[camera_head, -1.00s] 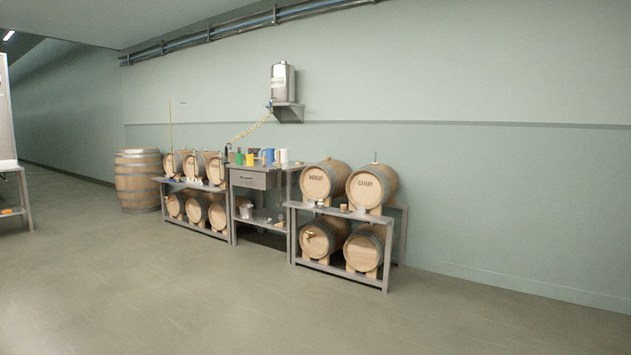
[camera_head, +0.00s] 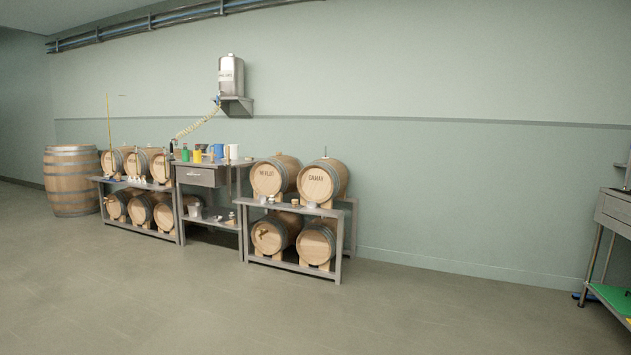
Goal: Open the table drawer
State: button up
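A grey metal table (camera_head: 237,163) stands against the wall between two barrel racks. Its drawer (camera_head: 196,177) sits under the tabletop on the left side and looks shut, with a small dark handle on its front. Bottles, a yellow cup, a blue jug and a white container stand on the tabletop. A second grey table (camera_head: 615,212) is cut off at the right edge, with what looks like a drawer front under its top. My gripper is not in view.
Barrel racks stand left (camera_head: 140,187) and right (camera_head: 299,212) of the middle table. A large barrel (camera_head: 71,180) stands at the far left. A steel tank (camera_head: 231,76) hangs on the wall with a hose. The floor in front is clear.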

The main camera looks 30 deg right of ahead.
aim_at(206, 176)
jog(key=i+z, duration=0.1)
jog(key=z, duration=0.2)
jog(key=i, duration=5.2)
jog(key=i+l+u, duration=0.15)
jog(key=i, duration=0.9)
jog(key=i+u, duration=0.25)
jog(key=i+l, duration=0.05)
